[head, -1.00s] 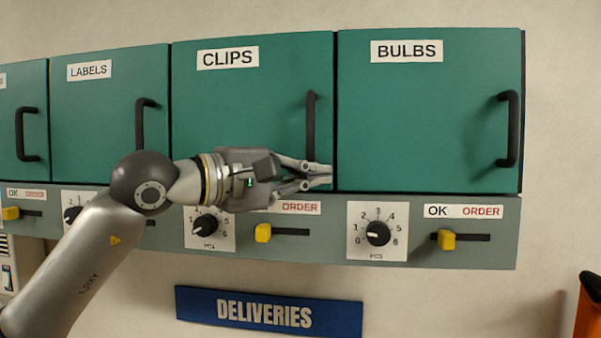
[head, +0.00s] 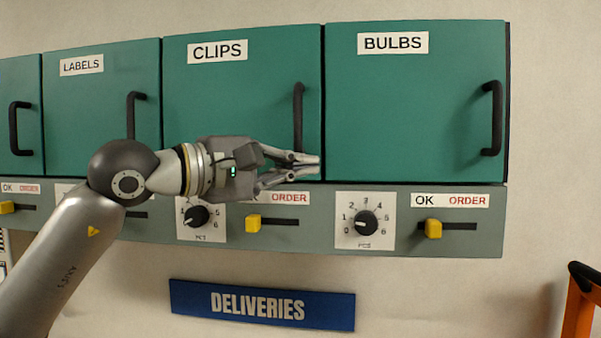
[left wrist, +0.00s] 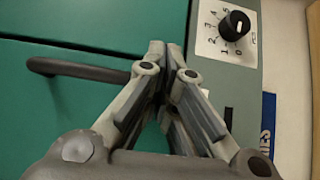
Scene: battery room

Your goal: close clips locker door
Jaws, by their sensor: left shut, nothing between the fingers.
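The clips locker door (head: 235,95) is a green panel labelled CLIPS, in the middle of the head view. It looks flush with its neighbours. Its black vertical handle (head: 298,115) is near its right edge, and the handle's lower end is hidden behind my gripper. My left gripper (head: 318,166) is shut and empty, its fingertips at the lower right corner of the door. I cannot tell whether they touch it. In the left wrist view, the shut fingers (left wrist: 170,50) lie in front of green door surface, with a black handle (left wrist: 75,69) beside them. My right gripper is not in view.
The labels door (head: 95,110) and bulbs door (head: 410,120) stand on either side, both looking closed. Below runs a grey panel with dials (head: 365,222) and yellow sliders (head: 433,229). A blue DELIVERIES sign (head: 262,306) is on the wall. An orange object (head: 580,305) stands at lower right.

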